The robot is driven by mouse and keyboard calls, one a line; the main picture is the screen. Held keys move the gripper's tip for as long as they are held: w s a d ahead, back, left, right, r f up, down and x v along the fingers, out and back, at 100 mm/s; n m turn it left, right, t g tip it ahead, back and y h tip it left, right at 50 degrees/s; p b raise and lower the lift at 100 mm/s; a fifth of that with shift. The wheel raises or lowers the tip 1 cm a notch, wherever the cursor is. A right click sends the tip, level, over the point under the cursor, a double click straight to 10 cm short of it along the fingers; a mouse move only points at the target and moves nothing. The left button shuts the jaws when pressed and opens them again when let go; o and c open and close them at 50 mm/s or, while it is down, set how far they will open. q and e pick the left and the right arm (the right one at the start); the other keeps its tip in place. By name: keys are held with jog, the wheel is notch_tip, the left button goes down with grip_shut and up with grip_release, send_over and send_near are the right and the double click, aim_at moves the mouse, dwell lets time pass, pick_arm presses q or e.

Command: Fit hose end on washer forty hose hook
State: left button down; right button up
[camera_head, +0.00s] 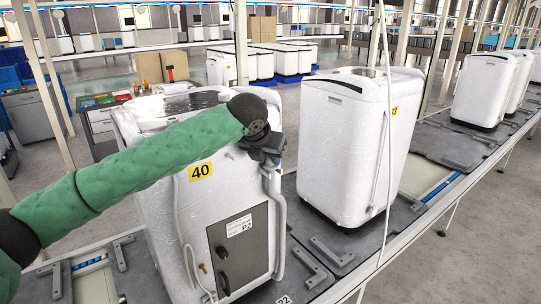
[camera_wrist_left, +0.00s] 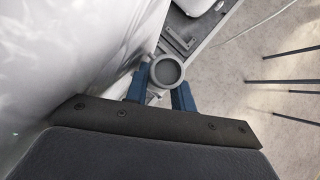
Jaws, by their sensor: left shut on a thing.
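Washer forty (camera_head: 178,222) is a white, film-wrapped machine with a yellow "40" label (camera_head: 200,171), standing on the conveyor. A grey hose (camera_head: 280,228) hangs down its right edge. Another hose (camera_head: 190,262) runs down its left part. My left gripper (camera_head: 270,158) is at the washer's upper right edge, shut on the grey hose's end. In the left wrist view the round grey hose end (camera_wrist_left: 167,71) sits between the two blue fingers (camera_wrist_left: 161,90), close beside the white washer wall. I cannot make out the hose hook; the gripper and arm cover that area. My right gripper is not in view.
A second white washer (camera_head: 352,140) stands to the right on the same conveyor, with a gap between. A thin pale vertical line (camera_head: 388,140) crosses in front of it. More washers (camera_head: 487,88) stand farther right. A tool bench (camera_head: 100,115) is behind at left.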

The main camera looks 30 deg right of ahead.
pick_arm(q)
jog(key=shift+w+a+f, duration=0.2)
jog(key=shift+f, duration=0.05)
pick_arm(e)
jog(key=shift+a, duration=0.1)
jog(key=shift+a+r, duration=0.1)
